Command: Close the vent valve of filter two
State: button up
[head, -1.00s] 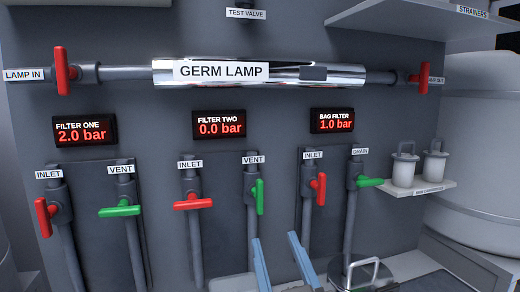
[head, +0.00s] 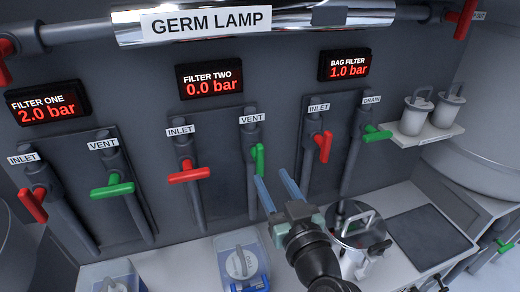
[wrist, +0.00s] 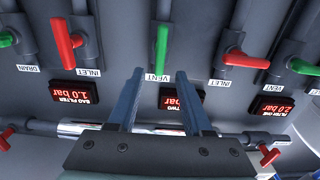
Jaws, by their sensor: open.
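The vent valve of filter two has a green handle (head: 258,158) in line with its pipe, under the VENT label (head: 251,119). It also shows in the wrist view (wrist: 161,48), just beyond my fingertips. My gripper (head: 271,177) is open and empty, its two blue fingers pointing at the panel close to this handle. In the wrist view the handle appears centred between the fingertips (wrist: 159,73); I see no contact. The filter two display (head: 210,80) reads 0.0 bar. The red inlet handle of filter two (head: 188,175) lies across its pipe.
The green filter one vent handle (head: 113,190) is crosswise at the left. The red bag filter inlet handle (head: 324,147) and green drain handle (head: 377,134) are at the right. A metal lidded pot (head: 360,226) and a blue-rimmed container (head: 242,262) stand below.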

aim_at(262, 160)
jog(key=p+x, duration=0.1)
jog(key=x, duration=0.7)
jog(key=shift+w+a, duration=0.1)
jog(key=shift+w, duration=0.15)
grip_shut()
